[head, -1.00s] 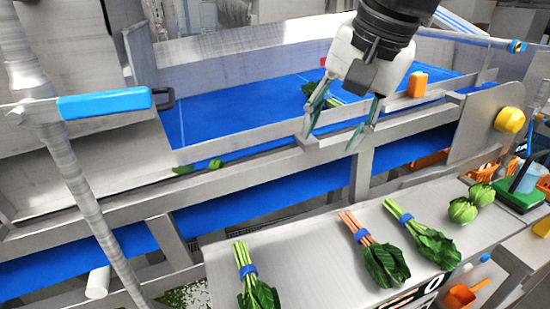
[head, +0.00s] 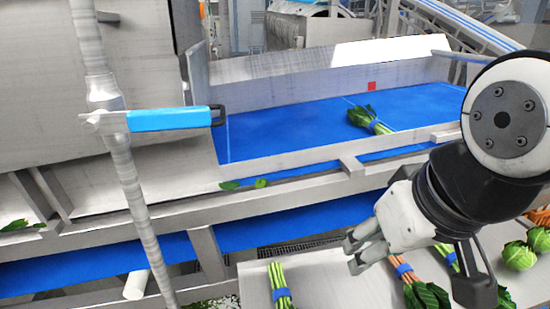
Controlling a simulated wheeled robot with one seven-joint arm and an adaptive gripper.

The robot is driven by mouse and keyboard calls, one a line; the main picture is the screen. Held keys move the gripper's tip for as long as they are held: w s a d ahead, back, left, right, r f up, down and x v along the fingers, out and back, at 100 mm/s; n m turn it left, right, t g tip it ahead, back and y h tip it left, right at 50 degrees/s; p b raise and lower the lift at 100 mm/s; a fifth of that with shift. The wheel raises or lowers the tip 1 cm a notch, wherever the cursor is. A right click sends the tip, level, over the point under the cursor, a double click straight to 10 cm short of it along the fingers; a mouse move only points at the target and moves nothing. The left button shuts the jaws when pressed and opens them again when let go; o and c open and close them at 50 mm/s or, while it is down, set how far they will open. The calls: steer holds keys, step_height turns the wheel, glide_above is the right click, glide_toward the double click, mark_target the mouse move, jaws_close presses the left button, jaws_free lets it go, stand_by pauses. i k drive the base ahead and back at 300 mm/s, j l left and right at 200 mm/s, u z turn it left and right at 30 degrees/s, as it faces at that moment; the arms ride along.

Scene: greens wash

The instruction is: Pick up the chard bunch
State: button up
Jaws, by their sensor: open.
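The chard bunch, with pinkish stems, a blue band and dark green leaves (head: 428,296), lies on the pale metal shelf (head: 330,290) at the lower right in the head view. My gripper (head: 354,255) is open and empty, its fingers pointing left. In the picture the fingertips are just left of the chard's stems; I cannot tell the height between them. My gripper and wrist cover part of the shelf around the chard.
A green-stemmed bunch (head: 279,285) lies left on the shelf; another is mostly hidden behind my wrist. Cabbages (head: 518,255) sit at right. A leafy bunch (head: 369,119) lies on the blue belt (head: 270,125). An upright post (head: 128,185) stands at left.

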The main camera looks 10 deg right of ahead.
mark_target(418, 294)
steer(key=k+l+u, duration=0.1)
steer(key=l+u, duration=0.15)
steer(key=k+l+u, duration=0.1)
steer(key=l+u, duration=0.15)
steer(key=l, duration=0.2)
steer(key=k+l+u, duration=0.1)
steer(key=l+u, duration=0.15)
steer(key=l, duration=0.05)
